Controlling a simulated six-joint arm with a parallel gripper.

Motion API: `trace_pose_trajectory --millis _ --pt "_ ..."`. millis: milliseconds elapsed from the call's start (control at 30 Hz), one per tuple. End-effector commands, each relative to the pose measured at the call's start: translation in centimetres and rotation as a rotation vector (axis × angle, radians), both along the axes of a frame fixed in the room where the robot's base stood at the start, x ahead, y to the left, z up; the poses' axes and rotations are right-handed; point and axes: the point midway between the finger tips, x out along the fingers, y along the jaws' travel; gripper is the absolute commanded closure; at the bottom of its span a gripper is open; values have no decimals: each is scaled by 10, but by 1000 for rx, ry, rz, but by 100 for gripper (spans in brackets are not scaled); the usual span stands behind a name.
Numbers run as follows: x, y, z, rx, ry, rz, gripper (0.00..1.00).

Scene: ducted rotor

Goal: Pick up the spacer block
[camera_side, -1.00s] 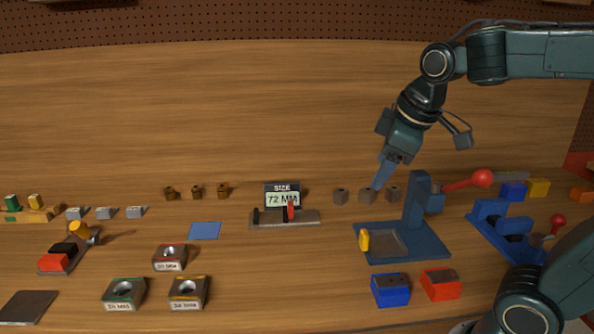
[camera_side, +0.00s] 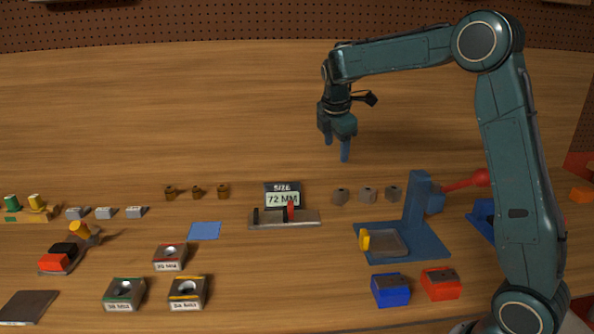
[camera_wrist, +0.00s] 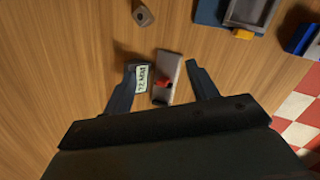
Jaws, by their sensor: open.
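I cannot tell for sure which piece is the spacer block. Several small blocks stand on the bench: grey-brown ones with a dark hole (camera_side: 367,194) right of centre, brown ones (camera_side: 196,191) left of centre, and pale grey ones (camera_side: 104,212) at the far left. One grey-brown block shows at the top of the wrist view (camera_wrist: 143,15). My gripper (camera_side: 337,150) is open and empty, fingers down, well above the bench. In the wrist view its fingers (camera_wrist: 160,66) frame the size gauge (camera_wrist: 170,66), with its "72 MM" sign and red slider; it stands below, apart from them.
A blue press (camera_side: 415,215) with a red-knobbed lever stands right of the grey-brown blocks. Blue and red blocks (camera_side: 440,284) lie in front of it. Labelled square ring blocks (camera_side: 188,292) and a blue mat (camera_side: 204,231) lie left. The bench behind is clear.

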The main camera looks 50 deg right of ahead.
Motion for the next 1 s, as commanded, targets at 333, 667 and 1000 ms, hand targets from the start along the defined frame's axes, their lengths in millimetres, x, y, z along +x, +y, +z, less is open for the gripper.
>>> trace_pose_trajectory --millis 333,667,1000 --pt "43 -55 -59 -70 196 226 42" --pt "58 -83 -96 -92 310 362 42" --pt "59 -86 -102 -94 318 373 42"
